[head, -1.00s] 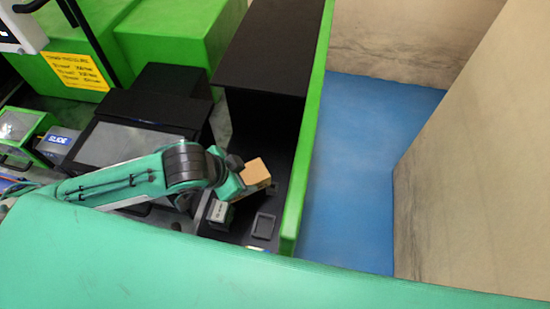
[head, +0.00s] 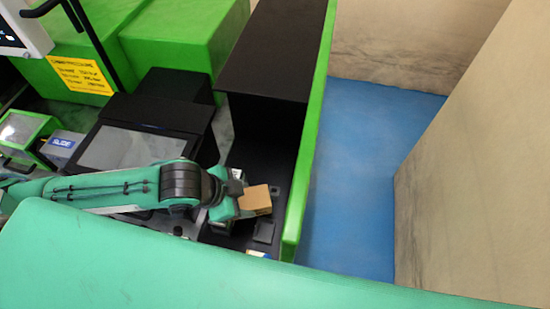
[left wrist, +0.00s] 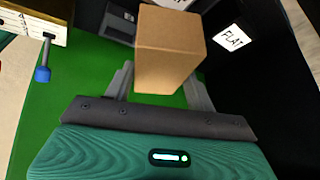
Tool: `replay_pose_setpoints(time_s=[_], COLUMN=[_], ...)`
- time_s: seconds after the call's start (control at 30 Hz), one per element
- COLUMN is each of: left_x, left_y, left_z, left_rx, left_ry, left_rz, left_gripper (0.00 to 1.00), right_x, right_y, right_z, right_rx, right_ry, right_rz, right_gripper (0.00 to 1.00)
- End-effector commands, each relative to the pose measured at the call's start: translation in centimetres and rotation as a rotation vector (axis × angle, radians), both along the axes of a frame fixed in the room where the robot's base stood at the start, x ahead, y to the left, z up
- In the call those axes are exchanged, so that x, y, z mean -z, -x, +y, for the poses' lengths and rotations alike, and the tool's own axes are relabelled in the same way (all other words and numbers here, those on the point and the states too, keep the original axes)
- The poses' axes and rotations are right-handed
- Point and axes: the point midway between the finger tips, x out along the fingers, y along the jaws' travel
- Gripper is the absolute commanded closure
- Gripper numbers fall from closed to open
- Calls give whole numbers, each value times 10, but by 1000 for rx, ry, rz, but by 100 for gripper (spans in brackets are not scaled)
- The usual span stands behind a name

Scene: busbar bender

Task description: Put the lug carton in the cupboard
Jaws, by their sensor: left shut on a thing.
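The lug carton is a small plain brown box (head: 256,198). It also shows large in the left wrist view (left wrist: 168,50), between the two grey fingers. My left gripper (head: 238,200) is shut on the carton; in the left wrist view the gripper (left wrist: 160,85) has a finger on each side of it. The carton is held over the black bay beside the green panel. A black cupboard-like box (head: 270,45) with an open front stands beyond the carton; its inside is dark. My right gripper is not in view.
A tall green panel (head: 312,130) borders the bay on the right. A dark square tray (head: 264,229) lies below the carton. A white label reading FLAT (left wrist: 232,38) shows in the left wrist view. A black machine with a grey panel (head: 130,147) stands left.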

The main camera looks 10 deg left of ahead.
Motion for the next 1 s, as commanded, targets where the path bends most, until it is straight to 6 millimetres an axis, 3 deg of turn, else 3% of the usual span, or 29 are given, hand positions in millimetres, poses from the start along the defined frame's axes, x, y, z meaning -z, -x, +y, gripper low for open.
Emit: replay_pose_setpoints(time_s=[0.4, 0.7, 0.8, 1.0], left_x=[-5, -4, 15, 31], left_y=[-112, -176, -174, -174], left_z=[-22, -34, -33, -34], left_rx=[-3, -1, -2, -1], left_ry=[0, -1, -2, -1], left_rz=[-3, -4, 2, -2], left_gripper=[89, 89, 89, 89], right_x=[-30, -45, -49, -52], right_y=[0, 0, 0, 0], right_z=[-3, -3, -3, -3], right_rx=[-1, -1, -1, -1], right_ry=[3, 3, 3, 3], right_rz=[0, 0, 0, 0], right_gripper=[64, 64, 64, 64])
